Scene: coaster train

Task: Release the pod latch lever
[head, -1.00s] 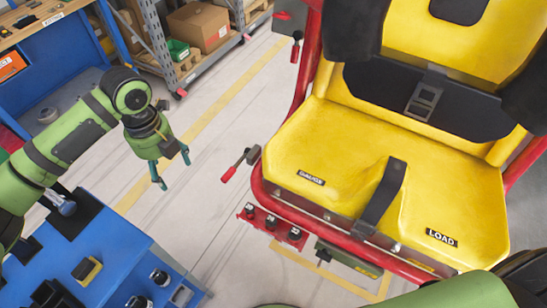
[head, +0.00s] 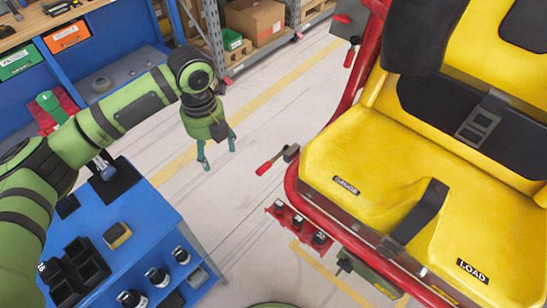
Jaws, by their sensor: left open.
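A small lever with a red grip (head: 264,168) sticks out to the left from the lower red frame of the yellow pod seat (head: 390,180). A second red-gripped lever (head: 349,57) hangs higher up, by the red post. I see no label on either, so I cannot tell which is the latch lever. My left gripper (head: 218,157) is open and empty, fingers pointing down. In the picture it is a little left of the lower lever and apart from it. My right gripper is out of view.
A blue cart (head: 150,222) with black bins and jars stands at lower left. A red bracket with several dark knobs (head: 299,222) sits below the seat frame. Shelving with a cardboard box (head: 254,20) is at the back. Floor shows between the cart and the pod.

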